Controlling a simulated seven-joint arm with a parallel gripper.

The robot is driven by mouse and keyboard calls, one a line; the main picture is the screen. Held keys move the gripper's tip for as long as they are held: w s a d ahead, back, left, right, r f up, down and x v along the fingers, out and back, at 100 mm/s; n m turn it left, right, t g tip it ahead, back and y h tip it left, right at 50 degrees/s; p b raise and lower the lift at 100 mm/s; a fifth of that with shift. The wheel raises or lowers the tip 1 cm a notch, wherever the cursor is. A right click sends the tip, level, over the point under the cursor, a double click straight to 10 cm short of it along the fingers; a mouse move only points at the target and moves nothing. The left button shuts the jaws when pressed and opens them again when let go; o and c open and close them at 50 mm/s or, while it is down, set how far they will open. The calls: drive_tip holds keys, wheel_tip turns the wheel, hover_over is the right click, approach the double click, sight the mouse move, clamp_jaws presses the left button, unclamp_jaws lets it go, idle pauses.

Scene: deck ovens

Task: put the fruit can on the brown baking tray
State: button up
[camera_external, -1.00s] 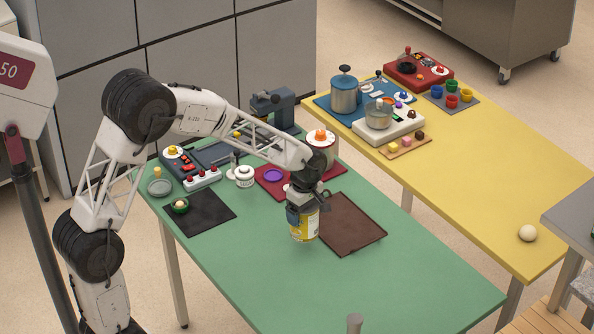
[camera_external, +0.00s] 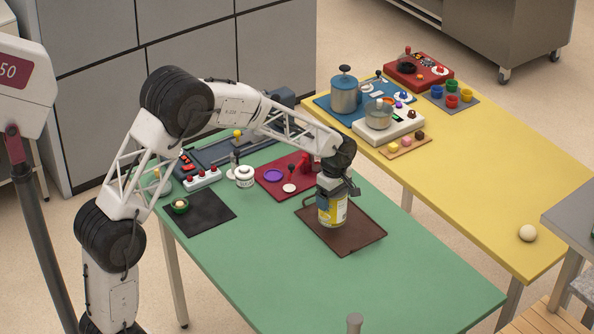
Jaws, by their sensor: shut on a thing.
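The fruit can (camera_external: 332,212), with a yellow and white label, is upright in my gripper (camera_external: 334,190). My gripper is shut around its upper part. The can is over the brown baking tray (camera_external: 364,239), which lies flat on the green table. In the picture the can's bottom falls within the tray's outline, near its middle. I cannot tell whether the bottom touches the tray or is a little above it. The can and gripper hide part of the tray's back.
A red board (camera_external: 262,185) with a purple disc lies behind the tray. A black mat (camera_external: 208,219) with a small green bowl (camera_external: 180,206) is to the left. The green table's front (camera_external: 400,285) is mostly clear. A yellow table (camera_external: 480,190) stands to the right.

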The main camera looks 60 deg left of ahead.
drive_tip(key=shift+w+a+f, duration=0.1)
drive_tip(key=shift+w+a, duration=0.05)
drive_tip(key=shift+w, duration=0.8)
drive_tip(key=shift+w+a, duration=0.1)
drive_tip(key=shift+w, duration=0.85)
drive_tip(key=shift+f, duration=1.8)
drive_tip(key=shift+f, duration=0.1)
drive_tip(key=o, duration=1.1)
wheel_tip(320, 180, up, 12)
drive_tip(key=shift+r, duration=0.1)
